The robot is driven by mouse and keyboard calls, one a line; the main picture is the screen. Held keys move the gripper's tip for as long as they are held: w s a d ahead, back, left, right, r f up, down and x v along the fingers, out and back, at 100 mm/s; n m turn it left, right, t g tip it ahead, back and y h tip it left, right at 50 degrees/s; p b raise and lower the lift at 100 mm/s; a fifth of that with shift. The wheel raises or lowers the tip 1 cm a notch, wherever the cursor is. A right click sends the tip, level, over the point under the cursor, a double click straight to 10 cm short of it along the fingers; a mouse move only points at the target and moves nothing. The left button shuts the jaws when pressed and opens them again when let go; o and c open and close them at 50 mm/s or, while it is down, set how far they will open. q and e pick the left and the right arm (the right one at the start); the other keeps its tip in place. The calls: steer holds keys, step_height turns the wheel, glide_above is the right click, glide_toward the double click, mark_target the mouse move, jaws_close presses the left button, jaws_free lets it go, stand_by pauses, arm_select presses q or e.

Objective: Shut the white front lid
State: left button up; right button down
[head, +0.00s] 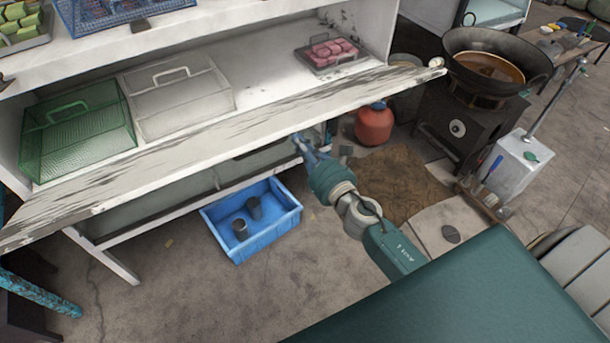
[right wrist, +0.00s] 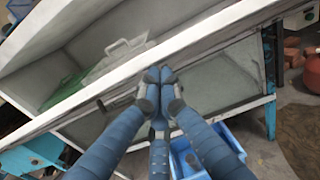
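The white front lid (head: 215,140) is a long, worn white panel running along the front of the white cabinet. It is tilted outward, so the shelf behind it is open to view. It also crosses the right wrist view (right wrist: 215,32) diagonally. My right gripper (head: 300,140) is just below and in front of the lid's lower edge, right of its middle. In the right wrist view its blue fingers (right wrist: 158,76) are drawn together, with the tips at or very near the lid; contact is unclear. Nothing shows held between them. My left gripper is not in view.
Inside are a green wire basket (head: 75,130), a white basket (head: 180,95) and a tray of pink pieces (head: 330,52). A blue crate (head: 240,255) with dark cups stands below on the floor. A red jar (head: 374,124) and a wok (head: 490,60) on a stove stand right.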

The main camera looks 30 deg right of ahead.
mark_target(294, 127)
steer(key=r+p, duration=0.1)
steer(key=w+r, duration=0.1)
steer(key=r, duration=0.1)
steer(key=shift+a+p, duration=0.1)
steer(key=shift+p, duration=0.3)
steer(key=w+r+p, duration=0.1)
steer(key=r, duration=0.1)
steer(key=w+r+p, duration=0.1)
steer(key=r+p, duration=0.3)
steer(key=shift+w+a, duration=0.1)
steer(key=shift+w, duration=0.3)
steer(key=w+r+p, duration=0.2)
steer(key=w+r, duration=0.3)
steer(key=w, duration=0.4)
steer(key=w+a+r+p, duration=0.1)
steer(key=w+r+p, duration=0.2)
steer(key=w+r, duration=0.3)
steer(key=shift+w+a, duration=0.3)
steer(key=shift+w, duration=1.55)
